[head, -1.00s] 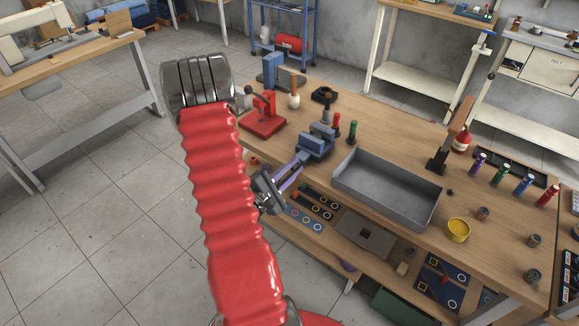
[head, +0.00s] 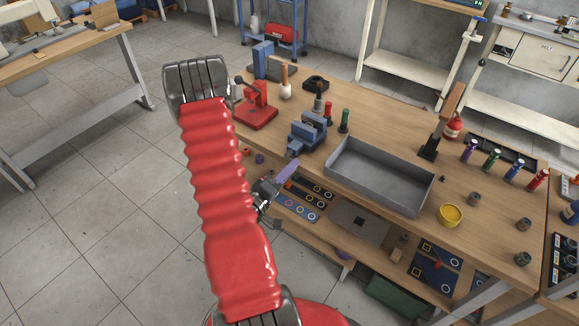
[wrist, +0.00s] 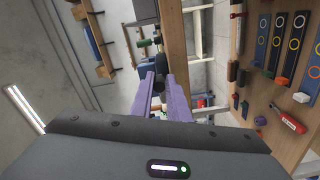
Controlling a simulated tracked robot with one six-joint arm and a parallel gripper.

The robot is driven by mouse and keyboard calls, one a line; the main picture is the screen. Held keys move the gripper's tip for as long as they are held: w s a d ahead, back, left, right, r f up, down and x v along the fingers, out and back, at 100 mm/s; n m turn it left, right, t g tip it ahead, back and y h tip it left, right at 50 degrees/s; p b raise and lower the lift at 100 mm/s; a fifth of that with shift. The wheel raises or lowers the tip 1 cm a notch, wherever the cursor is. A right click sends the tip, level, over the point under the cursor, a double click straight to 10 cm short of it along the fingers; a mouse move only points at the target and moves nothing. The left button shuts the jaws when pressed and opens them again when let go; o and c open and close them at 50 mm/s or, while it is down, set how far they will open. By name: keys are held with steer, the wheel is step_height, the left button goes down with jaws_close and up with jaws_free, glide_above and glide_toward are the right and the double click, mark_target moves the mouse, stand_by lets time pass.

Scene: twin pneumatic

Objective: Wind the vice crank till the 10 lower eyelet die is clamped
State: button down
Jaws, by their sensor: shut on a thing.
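The blue vice (head: 309,134) stands at the near edge of the wooden bench, left of the grey tray. My gripper (head: 291,164) reaches it from the front left, with its purple fingers pointing at the vice's near end. The fingers also show in the wrist view (wrist: 162,80), close together. They are shut on the vice crank, which is mostly hidden by them. I cannot make out the 10 lower eyelet die in the vice jaws, nor tell whether it is clamped.
A grey open tray (head: 380,178) stands right of the vice. A red press (head: 256,108) stands to its left. Red and green-handled tools (head: 344,121) stand just behind it. A lower shelf with blue boards (head: 298,208) lies below my gripper. Open floor lies left.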

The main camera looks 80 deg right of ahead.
steer(key=shift+w+d+f+m, duration=0.15)
steer(key=shift+f+m, duration=0.4)
steer(key=shift+m, duration=1.05)
steer(key=shift+w+f+m, duration=0.2)
steer(key=shift+f+m, duration=0.35)
steer(key=shift+m, duration=1.05)
steer(key=shift+w+d+f+m, duration=0.15)
steer(key=shift+f+m, duration=0.4)
steer(key=shift+m, duration=1.05)
steer(key=shift+a, duration=0.1)
steer(key=c, duration=1.7)
jaws_free()
steer(key=shift+c, duration=0.2)
steer(key=shift+w+a, duration=0.1)
steer(key=v, duration=0.7)
steer(key=shift+a, duration=0.1)
